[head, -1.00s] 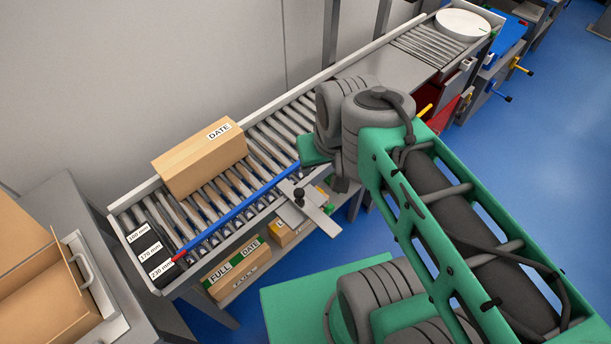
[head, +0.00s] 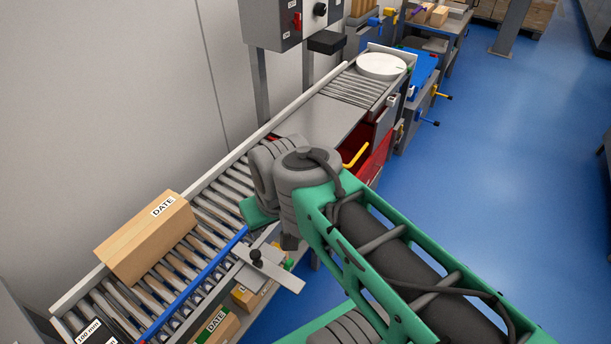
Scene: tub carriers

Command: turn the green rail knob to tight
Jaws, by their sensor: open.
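A small green part (head: 289,264), which looks like the green rail knob, shows at the conveyor's front side, just right of a grey bracket plate (head: 275,273). It is small and partly hidden, so I cannot tell its setting. A black knob (head: 256,256) stands on the bracket. The blue guide rail (head: 205,275) runs along the rollers to near the bracket and passes out of sight behind my arm. My folded arm covers the area just above and right of the green part.
A carton marked DATE (head: 150,240) lies on the roller conveyor. Cartons (head: 215,328) sit on a shelf below. Beyond my arm are a flat grey plate (head: 320,120), a white round disc (head: 381,66) and a red bin (head: 375,150). Blue floor at right is clear.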

